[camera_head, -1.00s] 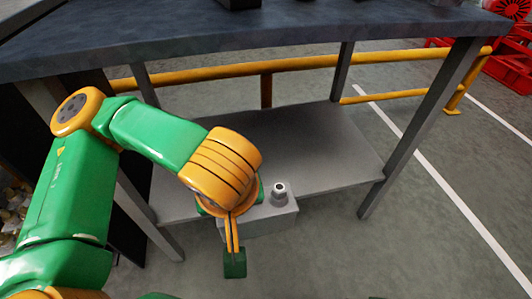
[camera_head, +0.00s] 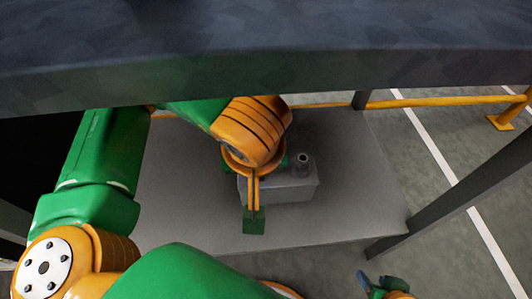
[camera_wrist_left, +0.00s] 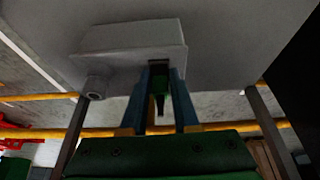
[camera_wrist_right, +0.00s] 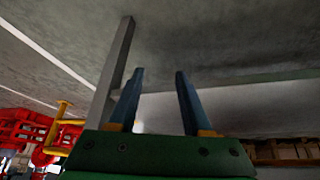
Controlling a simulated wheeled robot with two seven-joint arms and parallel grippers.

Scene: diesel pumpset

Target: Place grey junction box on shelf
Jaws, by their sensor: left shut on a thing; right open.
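The grey junction box (camera_head: 295,190) is a light grey block with a round fitting on top. In the head view it is over the middle of the grey shelf (camera_head: 180,200), below the dark tabletop. My left gripper (camera_head: 253,205) is shut on it at the box's left side. In the left wrist view the fingers (camera_wrist_left: 159,75) reach the edge of the box (camera_wrist_left: 130,38). I cannot tell if the box's underside touches the shelf. My right gripper (camera_head: 384,286) is open and empty at the lower right, in front of the shelf; its spread fingers show in the right wrist view (camera_wrist_right: 156,80).
The thick dark tabletop (camera_head: 280,60) hangs over the shelf, close above my left arm. A table leg (camera_head: 460,195) stands at the right. A yellow rail (camera_head: 430,101) runs behind. The shelf is bare to the left and right of the box.

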